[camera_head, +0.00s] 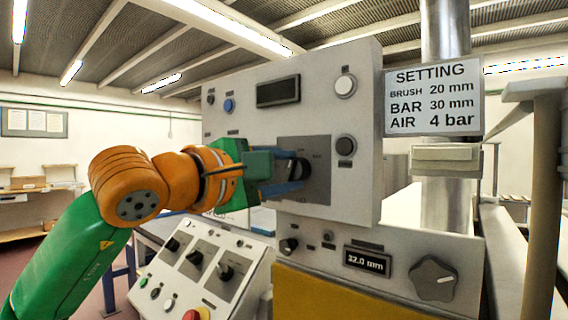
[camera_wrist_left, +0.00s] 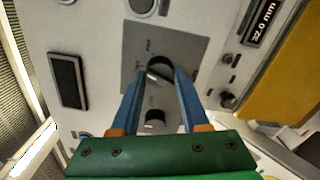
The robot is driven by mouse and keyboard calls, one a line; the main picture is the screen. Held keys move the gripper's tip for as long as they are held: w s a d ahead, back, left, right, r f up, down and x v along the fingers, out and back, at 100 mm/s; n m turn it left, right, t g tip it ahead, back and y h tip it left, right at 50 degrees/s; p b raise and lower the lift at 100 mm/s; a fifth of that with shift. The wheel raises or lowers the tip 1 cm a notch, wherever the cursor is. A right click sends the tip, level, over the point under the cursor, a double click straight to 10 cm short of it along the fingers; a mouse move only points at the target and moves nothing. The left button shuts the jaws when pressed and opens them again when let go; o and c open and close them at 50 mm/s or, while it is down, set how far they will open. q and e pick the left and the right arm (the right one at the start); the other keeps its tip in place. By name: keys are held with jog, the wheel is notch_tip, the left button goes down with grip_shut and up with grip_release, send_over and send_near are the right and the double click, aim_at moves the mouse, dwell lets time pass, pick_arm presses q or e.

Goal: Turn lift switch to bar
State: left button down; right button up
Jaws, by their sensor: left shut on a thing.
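A black rotary switch (camera_wrist_left: 159,70) sits on a grey square plate (camera_head: 320,185) on the upright panel; the plate's small labels are too small to read. My left gripper (camera_head: 292,172) reaches in from the left, and its blue fingers are shut on this switch. In the left wrist view the fingertips (camera_wrist_left: 160,78) lie on both sides of it. In the head view the gripper hides much of the switch. A sign (camera_head: 433,97) reads brush 20 mm, bar 30 mm, air 4 bar. A lit display (camera_head: 367,262) reads 32.0 mm. My right gripper is not in view.
A large dark dial (camera_head: 432,278) and a small black knob (camera_head: 289,246) flank the lit display. A sloped control box (camera_head: 200,270) with several switches and a red button (camera_head: 193,314) stands below my left arm. A dark blank display (camera_head: 278,91) is higher on the panel.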

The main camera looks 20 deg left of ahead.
pick_arm(q)
jog(key=m, duration=0.1)
jog(key=m+p, duration=0.1)
jog(key=m, duration=0.1)
jog(key=shift+r+m, duration=0.25)
jog(key=shift+m, duration=0.05)
jog(key=shift+m+p, duration=0.65)
jog(key=shift+m, duration=1.15)
jog(key=c, duration=0.8)
grip_release()
jog(key=shift+c, duration=0.2)
jog(key=o, duration=0.3)
jog(key=shift+o, duration=0.7)
jog(key=shift+w+f, duration=0.15)
